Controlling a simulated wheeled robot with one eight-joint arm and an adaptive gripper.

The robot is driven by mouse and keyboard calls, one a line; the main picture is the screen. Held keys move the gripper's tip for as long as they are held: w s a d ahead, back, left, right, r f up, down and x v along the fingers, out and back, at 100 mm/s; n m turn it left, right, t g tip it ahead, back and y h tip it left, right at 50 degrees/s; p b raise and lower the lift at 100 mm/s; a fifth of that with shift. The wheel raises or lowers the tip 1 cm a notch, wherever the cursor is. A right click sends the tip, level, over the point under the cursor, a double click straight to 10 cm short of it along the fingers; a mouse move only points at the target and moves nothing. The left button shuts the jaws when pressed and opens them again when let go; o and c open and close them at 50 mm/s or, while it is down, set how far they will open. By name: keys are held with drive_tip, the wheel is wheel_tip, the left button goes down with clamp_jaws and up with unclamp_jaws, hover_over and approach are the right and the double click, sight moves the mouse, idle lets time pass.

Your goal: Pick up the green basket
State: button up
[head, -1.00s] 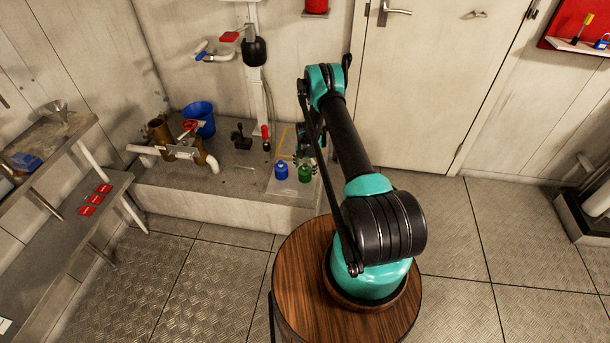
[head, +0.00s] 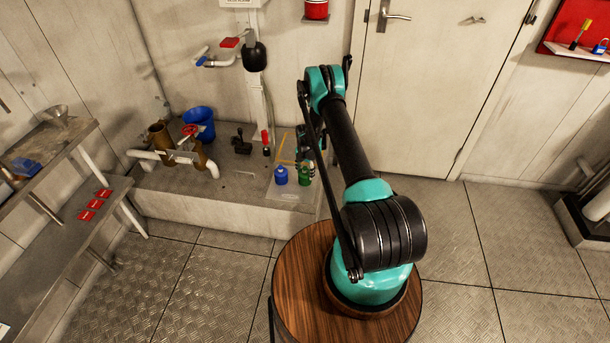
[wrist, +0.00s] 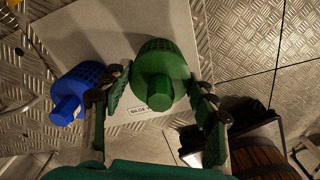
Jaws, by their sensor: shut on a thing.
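The green basket (head: 304,177) stands upright on a pale board at the front edge of the raised ledge, beside the blue basket (head: 281,176). In the wrist view the green basket (wrist: 160,72) lies between the two fingers, with its solid stem towards the camera. My gripper (wrist: 163,98) is shut on it, one finger on each side. In the head view my gripper (head: 304,162) is small and partly hidden by my arm. The blue basket (wrist: 78,88) is just outside the left finger in the wrist view.
The pale board (wrist: 200,18) has a printed label. Brass valve piping (head: 185,155), a blue bucket (head: 199,122) and a red-handled tool (head: 266,143) stand further left on the ledge. A shelf (head: 75,215) is at far left. Metal floor lies open in front.

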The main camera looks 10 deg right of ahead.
wheel_tip(320, 180, up, 19)
drive_tip(key=shift+f, duration=0.15)
